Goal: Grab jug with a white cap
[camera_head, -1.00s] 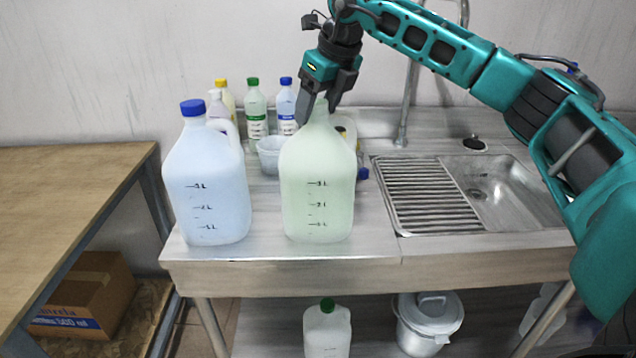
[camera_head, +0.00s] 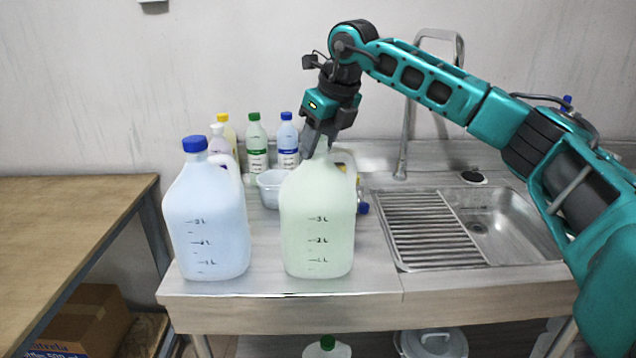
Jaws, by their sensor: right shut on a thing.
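A large pale-green translucent jug (camera_head: 318,222) with volume marks stands upright on the steel counter, near its front edge. My right gripper (camera_head: 322,146) comes down from above and is shut on the top of this jug, at its neck. The fingers hide the jug's cap, so its colour cannot be seen. A pale-blue jug (camera_head: 205,225) of similar size with a blue cap stands to the left, apart from it. My left gripper is not in view.
Behind stand a small white tub (camera_head: 270,188) and several bottles, including a green-capped one (camera_head: 256,145) and a blue-capped one (camera_head: 287,140). A sink with a ridged drainer (camera_head: 425,228) lies to the right. A wooden table (camera_head: 70,215) is at the left.

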